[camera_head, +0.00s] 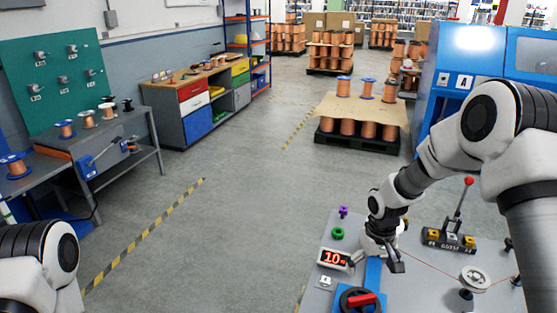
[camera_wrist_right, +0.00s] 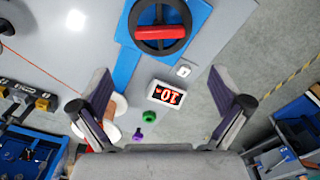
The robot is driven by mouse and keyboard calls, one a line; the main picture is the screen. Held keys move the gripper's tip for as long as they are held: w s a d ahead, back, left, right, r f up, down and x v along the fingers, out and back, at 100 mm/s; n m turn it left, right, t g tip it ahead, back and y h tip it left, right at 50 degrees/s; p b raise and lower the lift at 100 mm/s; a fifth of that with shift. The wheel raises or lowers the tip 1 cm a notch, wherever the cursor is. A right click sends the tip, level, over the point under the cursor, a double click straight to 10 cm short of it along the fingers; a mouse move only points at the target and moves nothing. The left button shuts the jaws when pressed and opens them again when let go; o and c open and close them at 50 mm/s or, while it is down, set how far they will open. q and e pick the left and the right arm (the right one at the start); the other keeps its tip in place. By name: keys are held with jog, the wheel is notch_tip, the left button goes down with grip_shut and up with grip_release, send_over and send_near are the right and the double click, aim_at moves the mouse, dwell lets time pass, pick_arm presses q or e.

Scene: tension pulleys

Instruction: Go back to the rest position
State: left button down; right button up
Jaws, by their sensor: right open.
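My right gripper (camera_head: 393,258) is open and empty above the grey machine table (camera_head: 312,270) at the lower right of the head view. In the right wrist view its two fingers (camera_wrist_right: 160,92) stand wide apart. Between them show a display (camera_wrist_right: 169,95) with red digits, a green knob (camera_wrist_right: 150,116) and a purple knob (camera_wrist_right: 138,134). A white-flanged spool (camera_wrist_right: 112,128) is partly hidden behind one finger. Only a part of my left arm shows at the lower left of the head view; its gripper is out of view.
A red-handled dial (camera_head: 360,300) sits at the table's front. A red-knobbed lever block (camera_head: 450,238) and a white pulley (camera_head: 474,278) with a thin wire are to the right. A blue machine (camera_head: 455,70) stands behind. The floor (camera_head: 235,190) at centre is clear.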

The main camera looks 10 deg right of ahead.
jog(key=shift+g, duration=0.8)
jog(key=s+f, duration=0.1)
jog(key=f, duration=0.1)
jog(key=s+f, duration=0.1)
jog(key=f, duration=0.1)
jog(key=s+a+f, duration=0.1)
jog(key=s+f, duration=0.1)
jog(key=shift+s, duration=0.1)
jog(key=s+a+f+g, duration=0.1)
jog(key=s+a+f, duration=0.3)
jog(key=s, duration=0.5)
jog(key=s+a+f, duration=0.1)
jog(key=s+f, duration=0.4)
jog(key=s, duration=0.5)
jog(key=s+a+f+g, duration=0.1)
jog(key=s+a+f, duration=0.3)
jog(key=s, duration=0.5)
jog(key=w+t, duration=0.1)
jog(key=w+d+t, duration=0.1)
jog(key=w+t, duration=0.1)
jog(key=w, duration=0.1)
jog(key=shift+d+f+t+b, duration=0.1)
jog(key=shift+d+t+b, duration=0.15)
jog(key=shift+t+b, duration=0.1)
